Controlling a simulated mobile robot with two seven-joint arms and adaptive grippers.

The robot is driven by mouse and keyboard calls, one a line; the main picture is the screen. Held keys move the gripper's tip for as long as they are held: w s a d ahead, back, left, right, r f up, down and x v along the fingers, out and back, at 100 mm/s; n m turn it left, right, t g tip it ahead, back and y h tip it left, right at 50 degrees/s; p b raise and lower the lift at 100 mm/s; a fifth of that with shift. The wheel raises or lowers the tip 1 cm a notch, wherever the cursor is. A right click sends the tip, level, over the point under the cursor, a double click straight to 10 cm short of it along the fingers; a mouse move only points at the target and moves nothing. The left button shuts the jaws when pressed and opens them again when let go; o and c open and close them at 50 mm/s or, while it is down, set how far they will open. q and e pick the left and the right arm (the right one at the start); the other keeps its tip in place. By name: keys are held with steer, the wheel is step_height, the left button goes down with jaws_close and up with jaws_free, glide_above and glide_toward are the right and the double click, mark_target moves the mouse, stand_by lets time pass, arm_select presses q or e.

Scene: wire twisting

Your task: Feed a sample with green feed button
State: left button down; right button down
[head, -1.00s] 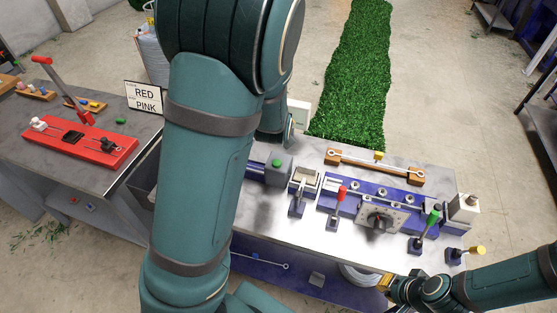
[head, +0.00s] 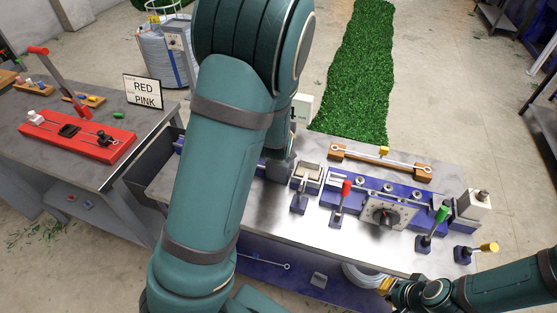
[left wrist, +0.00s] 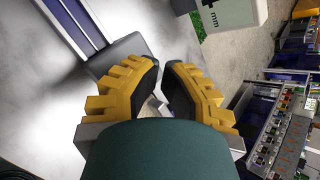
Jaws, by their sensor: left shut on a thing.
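The grey feed box (head: 277,169) stands at the left end of the machine on the steel bench. Its green button, visible in the earlier head view, is hidden now. My left gripper (left wrist: 163,66) is at this box, with its yellow ridged fingers close together; the box (left wrist: 118,56) shows beside and beyond them in the left wrist view. What lies between the fingertips is hidden; the green button's place is there. In the head view my left arm covers much of this end. My right gripper (head: 385,286) is low at the bench's front right; its fingertips are too small to judge.
Red-knobbed (head: 346,188), green-knobbed (head: 441,214) and yellow-knobbed (head: 488,247) levers stand along the bench. A wooden rack (head: 382,163) holds a metal rod behind them. The left table carries a red fixture (head: 75,135) and a RED PINK sign (head: 143,92).

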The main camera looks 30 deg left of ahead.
arm_select(q)
steer(key=shift+f, duration=0.45)
stand_by(1.2)
steer(key=shift+f, duration=0.25)
steer(key=shift+f+b, duration=0.45)
steer(key=shift+b, duration=0.05)
stand_by(0.7)
steer(key=shift+r, duration=0.1)
steer(key=shift+r+p, duration=0.85)
steer(key=shift+p, duration=0.2)
step_height(320, 180, up, 2)
steer(key=p, duration=0.2)
steer(key=shift+r+p, duration=0.25)
steer(key=shift+p, duration=0.05)
steer(key=shift+r+p, duration=0.35)
steer(key=shift+r, duration=0.85)
